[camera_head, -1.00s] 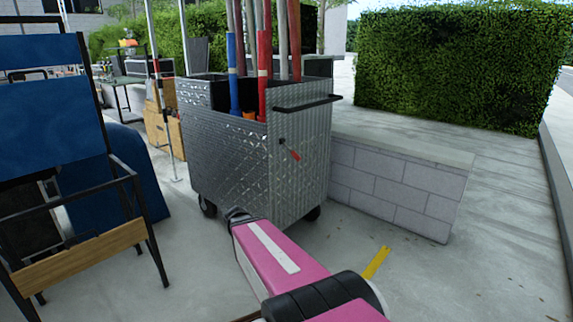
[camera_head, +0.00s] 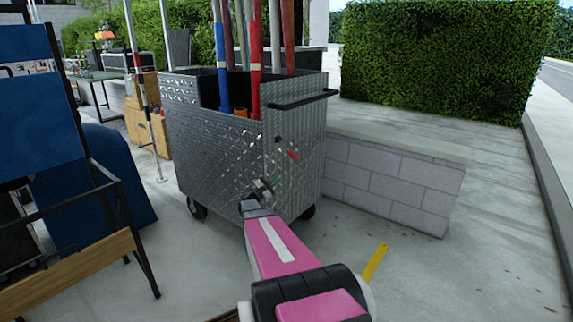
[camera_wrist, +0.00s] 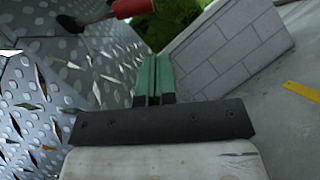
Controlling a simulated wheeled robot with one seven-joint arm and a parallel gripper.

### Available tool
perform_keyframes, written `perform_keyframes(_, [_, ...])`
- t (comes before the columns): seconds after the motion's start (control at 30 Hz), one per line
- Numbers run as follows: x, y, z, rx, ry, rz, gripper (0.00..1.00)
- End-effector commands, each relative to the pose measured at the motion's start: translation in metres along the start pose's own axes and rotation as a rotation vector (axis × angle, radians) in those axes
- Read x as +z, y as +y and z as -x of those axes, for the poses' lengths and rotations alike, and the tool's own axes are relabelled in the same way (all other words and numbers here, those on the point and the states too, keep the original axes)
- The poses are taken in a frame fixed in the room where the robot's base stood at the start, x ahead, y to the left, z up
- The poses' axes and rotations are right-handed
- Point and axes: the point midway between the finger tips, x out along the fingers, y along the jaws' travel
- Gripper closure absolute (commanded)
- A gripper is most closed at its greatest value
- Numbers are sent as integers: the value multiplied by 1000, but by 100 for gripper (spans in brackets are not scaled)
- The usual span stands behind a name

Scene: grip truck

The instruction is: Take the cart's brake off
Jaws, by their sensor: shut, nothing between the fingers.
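The cart (camera_head: 225,145) is a silver diamond-plate box on wheels with long poles standing in it. Its brake lever is a small handle with a red grip (camera_head: 293,155) on the right-hand face, below the black push bar. In the wrist view the red grip (camera_wrist: 132,8) shows at the top edge, with its dark shaft to the left. My gripper (camera_head: 268,184) is in front of the cart, lower and left of the lever. In the wrist view its green fingers (camera_wrist: 154,78) are together and empty, apart from the red grip.
A black push bar (camera_head: 304,99) juts from the cart's top right. A low block wall (camera_head: 395,178) stands close on the right. A dark-framed stand with blue panels (camera_head: 35,106) is on the left. A yellow strip (camera_head: 375,263) lies on the open pavement.

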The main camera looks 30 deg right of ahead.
Motion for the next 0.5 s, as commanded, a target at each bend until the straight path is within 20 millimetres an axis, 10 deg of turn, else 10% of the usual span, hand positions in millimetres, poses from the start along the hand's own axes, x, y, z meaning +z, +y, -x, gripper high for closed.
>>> perform_keyframes(0.5, [-1, 11, -54, 51, -40, 25, 100])
